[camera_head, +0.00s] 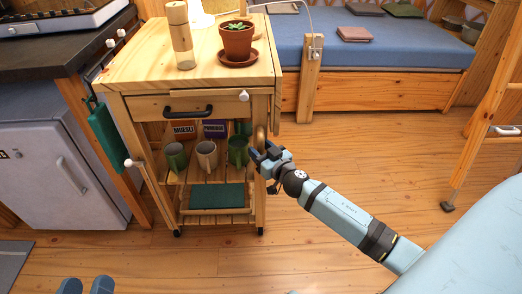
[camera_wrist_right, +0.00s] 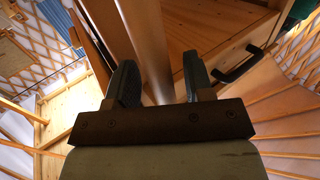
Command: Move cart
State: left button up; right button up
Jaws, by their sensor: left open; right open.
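The wooden cart (camera_head: 110,75) stands left of centre in the head view, with a drawer, a black drawer handle (camera_head: 188,111) and small dark casters. My right gripper (camera_head: 262,153) is at the cart's front right upright. In the right wrist view a wooden upright (camera_wrist_right: 148,50) passes between its two open fingers (camera_wrist_right: 158,75); I cannot tell whether either touches it. The cart's drawer handle also shows there (camera_wrist_right: 238,66).
A potted plant (camera_head: 237,40) and a wooden bottle (camera_head: 180,35) stand on the cart; several mugs (camera_head: 206,156) are on its shelf. A counter and grey cabinet (camera_head: 55,180) are close at left. A blue bed (camera_head: 390,48) is behind. Floor at right is clear up to a ladder (camera_head: 490,100).

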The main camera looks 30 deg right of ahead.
grip_shut()
jog(key=shift+w+d, duration=0.4)
jog(key=shift+w, duration=0.15)
pick_arm(q)
jog(key=shift+w+d+f+g+b, duration=0.3)
jog(key=shift+w+f+b, duration=0.1)
jog(key=shift+f, duration=0.2)
jog(key=shift+w+d+f+g+b, duration=0.2)
jog(key=shift+w+d+f+b, duration=0.15)
jog(key=shift+f, duration=0.2)
pick_arm(e)
jog(key=w+d, duration=0.7)
jog(key=w, duration=0.5)
jog(key=w+d, duration=0.8)
jog(key=w, duration=0.4)
jog(key=shift+w+d+r, duration=0.2)
jog(key=shift+w+r, duration=0.05)
jog(key=shift+w, duration=0.1)
pick_arm(q)
jog(key=shift+w, duration=0.1)
